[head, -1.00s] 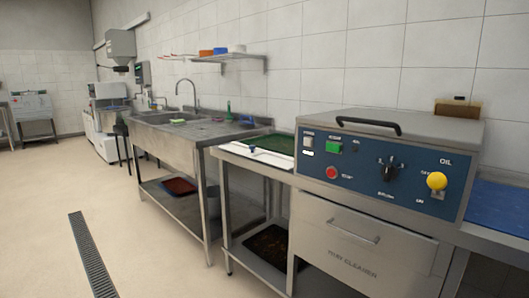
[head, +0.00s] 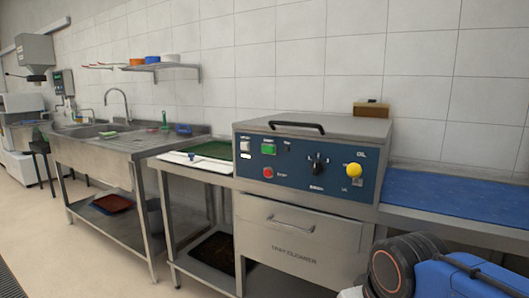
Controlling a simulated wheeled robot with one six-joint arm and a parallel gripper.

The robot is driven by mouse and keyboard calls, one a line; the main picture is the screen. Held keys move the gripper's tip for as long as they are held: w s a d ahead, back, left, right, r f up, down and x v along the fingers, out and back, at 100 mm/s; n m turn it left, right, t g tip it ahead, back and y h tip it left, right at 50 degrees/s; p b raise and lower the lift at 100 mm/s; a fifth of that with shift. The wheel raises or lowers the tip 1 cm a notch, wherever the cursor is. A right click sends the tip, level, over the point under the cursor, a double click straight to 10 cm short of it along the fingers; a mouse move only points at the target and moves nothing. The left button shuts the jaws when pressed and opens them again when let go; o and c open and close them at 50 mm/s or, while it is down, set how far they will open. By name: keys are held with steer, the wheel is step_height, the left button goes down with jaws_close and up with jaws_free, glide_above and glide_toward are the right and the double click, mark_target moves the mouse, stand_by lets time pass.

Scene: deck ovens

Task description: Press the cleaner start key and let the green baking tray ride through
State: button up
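The tray cleaner (head: 292,215) is a steel machine with a blue control panel (head: 292,172) facing me. On the panel are a green key (head: 268,149), a pale key (head: 245,145) to its left and a red button (head: 268,172) below. The labels are too small to read surely. The green baking tray (head: 212,149) lies flat at the machine's left side, on the infeed table; its right end is hidden by the machine. My gripper is not in view; a dark rounded part with an orange ring at the bottom right looks like my arm.
A black selector knob (head: 317,164) and yellow knob (head: 354,170) sit further right on the panel. A blue outfeed surface (head: 455,197) runs right of the machine. A steel sink (head: 100,145) stands left, with a red tray (head: 112,203) below. A dark tray (head: 212,252) lies under the infeed table.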

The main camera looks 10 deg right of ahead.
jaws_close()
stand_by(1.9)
